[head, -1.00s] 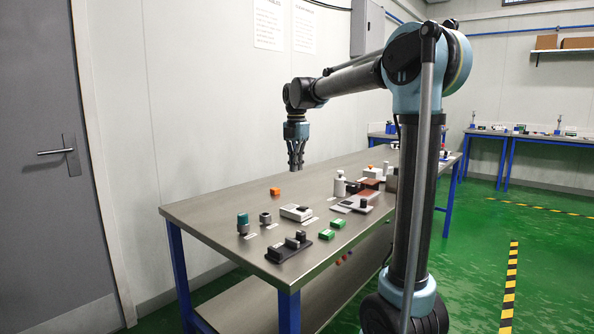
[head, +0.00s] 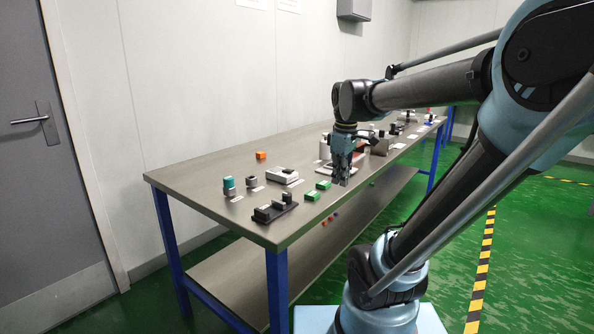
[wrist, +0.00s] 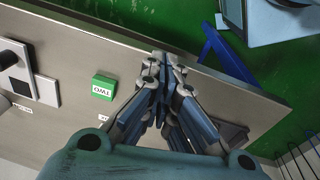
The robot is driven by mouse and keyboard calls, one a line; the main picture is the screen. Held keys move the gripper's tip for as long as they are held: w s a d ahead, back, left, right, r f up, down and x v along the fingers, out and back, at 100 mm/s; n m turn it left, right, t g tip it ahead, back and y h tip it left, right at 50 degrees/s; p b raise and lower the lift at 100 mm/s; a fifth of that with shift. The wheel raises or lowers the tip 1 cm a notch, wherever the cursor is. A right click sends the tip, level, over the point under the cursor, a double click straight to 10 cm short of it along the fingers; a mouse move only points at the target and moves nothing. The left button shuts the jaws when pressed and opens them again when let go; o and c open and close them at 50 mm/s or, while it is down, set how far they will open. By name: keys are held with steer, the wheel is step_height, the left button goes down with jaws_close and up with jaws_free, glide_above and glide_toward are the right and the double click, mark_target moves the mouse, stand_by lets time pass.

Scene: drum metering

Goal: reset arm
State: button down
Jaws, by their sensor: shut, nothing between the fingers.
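My gripper (head: 344,180) hangs over the front edge of the long metal-topped table (head: 215,160) in the head view, pointing down. Its fingers are together with nothing between them. In the wrist view the closed fingers (wrist: 163,75) are above the table edge, with green floor beyond it. A green block marked "TWO" (wrist: 103,87) lies on the table to the left of the fingers, apart from them. My arm bends down to the gripper from the right side of the head view.
On the table's near end are a teal-topped cylinder (head: 229,186), a grey cylinder (head: 252,182), a grey-white device (head: 283,175), a black fixture (head: 274,209), an orange block (head: 261,155) and green blocks (head: 312,196). Other items farther back are partly hidden by my gripper. The floor right of the table is open.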

steer(key=s+d+f+m, duration=0.3)
steer(key=s+f+m, duration=0.3)
steer(key=f, duration=0.2)
steer(key=s+d+f+m, duration=0.3)
steer(key=s+f+m, duration=0.2)
steer(key=s+f, duration=0.2)
step_height(320, 180, up, 26)
steer(key=r+n+g+h, duration=0.1)
steer(key=n+g+h, duration=0.15)
steer(key=n, duration=2.55)
glide_above(288, 171)
steer(key=w+a, duration=0.1)
steer(key=a, duration=0.1)
steer(key=shift+y, duration=0.45)
steer(key=f, duration=0.4)
steer(key=d+f, duration=0.1)
steer(key=f, duration=0.4)
steer(key=s+f, duration=0.1)
steer(key=f, duration=0.4)
steer(key=shift+d+f, duration=0.15)
steer(key=shift+d, duration=0.05)
